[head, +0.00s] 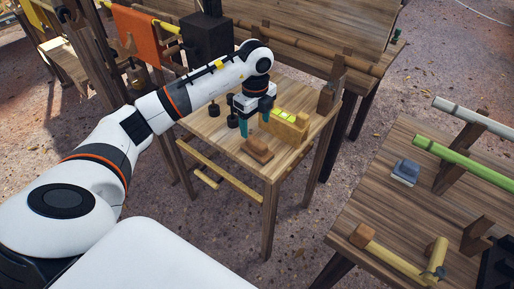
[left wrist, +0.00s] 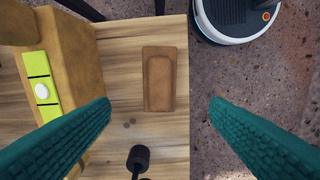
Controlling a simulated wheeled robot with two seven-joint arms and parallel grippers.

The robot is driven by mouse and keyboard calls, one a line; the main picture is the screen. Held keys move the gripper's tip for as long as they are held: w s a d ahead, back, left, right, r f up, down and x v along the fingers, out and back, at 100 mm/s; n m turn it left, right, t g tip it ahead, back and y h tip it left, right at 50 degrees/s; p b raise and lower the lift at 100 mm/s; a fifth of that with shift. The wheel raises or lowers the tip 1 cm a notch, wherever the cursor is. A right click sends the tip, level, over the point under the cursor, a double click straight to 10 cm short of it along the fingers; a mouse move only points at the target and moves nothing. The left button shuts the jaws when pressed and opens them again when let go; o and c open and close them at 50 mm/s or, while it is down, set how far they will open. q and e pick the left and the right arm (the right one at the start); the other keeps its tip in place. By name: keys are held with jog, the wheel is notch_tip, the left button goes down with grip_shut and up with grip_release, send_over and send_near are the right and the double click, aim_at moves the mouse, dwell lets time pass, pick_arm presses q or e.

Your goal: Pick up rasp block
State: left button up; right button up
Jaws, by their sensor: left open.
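A brown rectangular block (head: 257,151), which I take for the rasp block, lies flat on the small wooden table (head: 203,124) near its front edge. In the left wrist view the block (left wrist: 159,78) lies near the table edge, centred between the fingers and slightly beyond their tips. My left gripper (head: 254,124) points down above the table, close to the block. Its teal fingers (left wrist: 160,103) are wide apart with nothing between them. My right gripper is not in view.
A tan wooden piece with a yellow-green strip (head: 284,117) stands beside the gripper. Black knobbed pegs (head: 214,108) stand on the same table. A second table (head: 385,205) at right holds a blue-grey block (head: 405,171) and a green roller (head: 465,163).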

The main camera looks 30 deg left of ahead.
aim_at(257, 141)
pick_arm(q)
notch_tip(257, 141, down, 5)
jog(key=shift+r, duration=0.2)
jog(key=shift+d+f+p, duration=0.15)
jog(key=shift+f+p, duration=0.25)
jog(key=shift+f, duration=0.95)
jog(key=shift+d+f+p, duration=0.15)
jog(key=shift+f+p, duration=0.25)
jog(key=shift+f, duration=0.9)
jog(key=c, duration=1.3)
notch_tip(257, 141, up, 10)
jog(key=shift+r+b, duration=0.1)
jog(key=shift+b, duration=0.5)
jog(key=o, duration=0.7)
jog(key=shift+c, duration=0.2)
jog(key=c, duration=0.3)
